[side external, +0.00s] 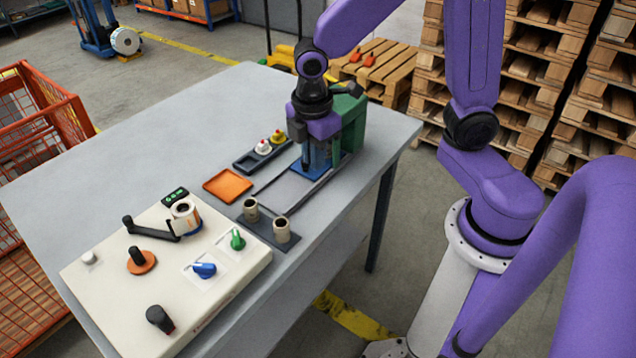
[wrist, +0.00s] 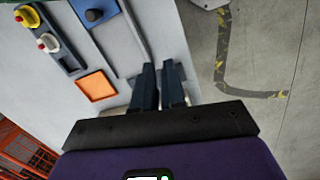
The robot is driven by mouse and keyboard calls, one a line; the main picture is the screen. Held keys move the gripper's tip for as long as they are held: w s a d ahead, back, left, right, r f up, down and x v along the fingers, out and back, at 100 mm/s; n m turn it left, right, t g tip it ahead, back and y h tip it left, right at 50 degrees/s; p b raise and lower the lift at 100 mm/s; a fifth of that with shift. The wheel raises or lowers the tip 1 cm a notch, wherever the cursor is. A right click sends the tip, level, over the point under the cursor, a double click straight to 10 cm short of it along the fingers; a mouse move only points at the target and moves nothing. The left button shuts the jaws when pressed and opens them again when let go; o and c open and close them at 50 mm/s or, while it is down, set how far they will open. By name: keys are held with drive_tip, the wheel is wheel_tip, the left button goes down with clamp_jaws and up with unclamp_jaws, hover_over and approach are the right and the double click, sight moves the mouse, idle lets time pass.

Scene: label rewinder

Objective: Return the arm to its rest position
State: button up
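My gripper (side external: 307,165) is at the far right of the table, pointing down beside a green box (side external: 350,115). In the wrist view my gripper (wrist: 159,68) shows two dark fingers with a narrow gap and nothing between them. The white label rewinder (side external: 120,268) lies at the near left of the table. It carries a crank (side external: 150,230), a label roll (side external: 184,217), a green knob (side external: 237,240), a blue knob (side external: 204,270) and a small display (side external: 175,196). The rest position is not marked in either view.
An orange tray (side external: 228,186), a dark tray with red-topped and yellow pieces (side external: 262,152) and a dark plate with two beige cylinders (side external: 266,229) are near my gripper. A blue block (wrist: 94,15) shows in the wrist view. An orange cage (side external: 30,130) stands left; pallets (side external: 570,90) stand behind.

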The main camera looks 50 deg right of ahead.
drive_tip(key=s+d+r+m, duration=0.1)
drive_tip(key=s+r, duration=0.1)
drive_tip(key=s, duration=0.6)
drive_tip(key=s+d+r+m+y, duration=0.1)
drive_tip(key=s+r+m, duration=0.1)
drive_tip(key=s, duration=0.7)
drive_tip(key=shift+s, duration=0.3)
